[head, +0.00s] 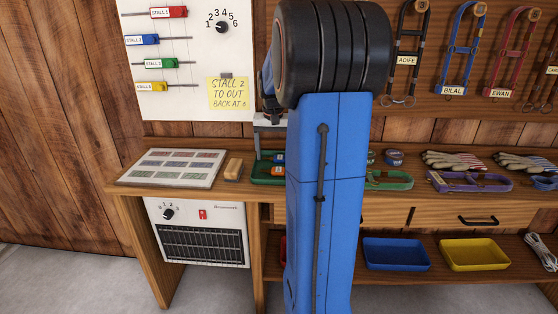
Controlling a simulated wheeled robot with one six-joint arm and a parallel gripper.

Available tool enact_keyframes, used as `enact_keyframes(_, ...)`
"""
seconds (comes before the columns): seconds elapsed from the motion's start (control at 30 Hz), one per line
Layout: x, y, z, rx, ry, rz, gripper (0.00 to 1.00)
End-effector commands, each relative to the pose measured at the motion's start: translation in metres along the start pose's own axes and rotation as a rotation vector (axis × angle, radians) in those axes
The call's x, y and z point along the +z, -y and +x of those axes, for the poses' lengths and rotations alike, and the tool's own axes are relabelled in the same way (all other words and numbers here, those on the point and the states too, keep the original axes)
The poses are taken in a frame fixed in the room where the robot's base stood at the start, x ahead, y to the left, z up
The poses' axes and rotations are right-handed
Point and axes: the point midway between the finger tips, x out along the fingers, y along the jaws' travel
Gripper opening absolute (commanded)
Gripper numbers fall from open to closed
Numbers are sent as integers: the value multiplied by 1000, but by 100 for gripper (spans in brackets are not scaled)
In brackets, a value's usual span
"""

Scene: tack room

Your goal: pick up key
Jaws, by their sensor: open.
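I cannot make out a key for sure. A small blue tagged item (279,158) and a small orange one (278,171) lie in a dark green tray (262,180) on the bench; they are too small to identify, and my arm hides the tray's right part. My gripper (271,120) shows only partly, left of my arm and in front of the wall, above the green tray in the picture. It is open, and I see nothing held in it.
Blue (397,254) and yellow (474,255) trays sit on the lower shelf. Tagged bridles hang at upper right. My arm blocks the middle.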

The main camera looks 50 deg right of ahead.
Motion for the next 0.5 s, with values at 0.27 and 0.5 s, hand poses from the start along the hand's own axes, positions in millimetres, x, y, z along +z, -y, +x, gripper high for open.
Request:
enact_keyframes(0.27,0,0,0,0,0,0,50)
enact_keyframes(0.5,0,0,0,0,0,0,45)
